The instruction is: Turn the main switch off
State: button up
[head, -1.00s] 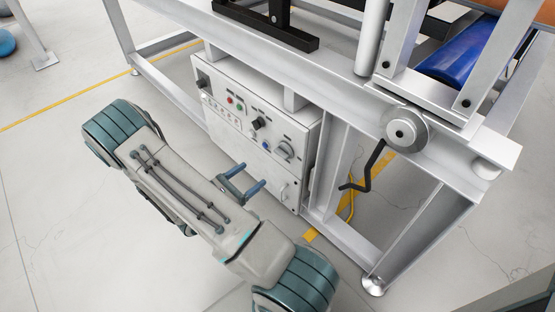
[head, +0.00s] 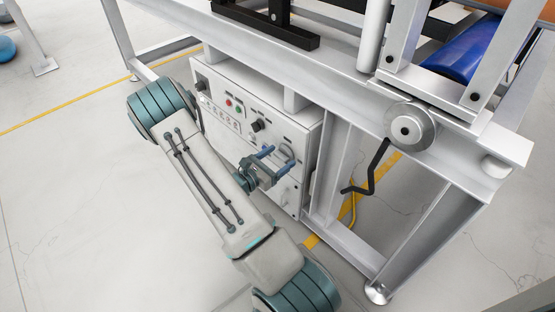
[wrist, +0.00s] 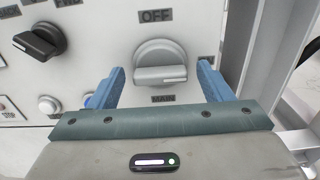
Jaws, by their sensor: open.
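The main switch (wrist: 160,63) is a grey rotary knob on the white control panel. In the wrist view an OFF label is above it and a MAIN label below it. Its grip bar lies about horizontal. In the head view the switch (head: 287,152) is at the panel's right side, just beyond my fingers. My gripper (wrist: 162,85) is open, with one blue finger low on each side of the knob in the wrist view. I cannot tell whether the fingers touch it. In the head view my gripper (head: 264,161) is close to the panel.
A black selector knob (wrist: 40,41) and a white button (wrist: 48,104) are left of the switch. The panel (head: 222,121) hangs under a grey metal frame (head: 340,100). A black hand crank (head: 375,168) hangs from the frame at the right.

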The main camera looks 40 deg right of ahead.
jog(key=c, duration=1)
jog(key=shift+r+n+p, duration=0.1)
jog(key=shift+n+p, duration=0.2)
jog(key=shift+p, duration=0.15)
jog(key=n+p, duration=0.2)
jog(key=p, duration=0.1)
jog(key=shift+r+n, duration=0.2)
jog(key=shift+n, duration=0.1)
jog(key=n+p, duration=0.5)
jog(key=shift+f+p, duration=0.1)
jog(key=shift+p, duration=0.3)
jog(key=n+p, duration=0.3)
jog(key=n, duration=0.2)
jog(key=shift+f, duration=0.1)
jog(key=n+p, duration=0.1)
jog(key=n, duration=0.3)
jog(key=shift+f+n+p, duration=0.1)
jog(key=shift+n+p, duration=0.3)
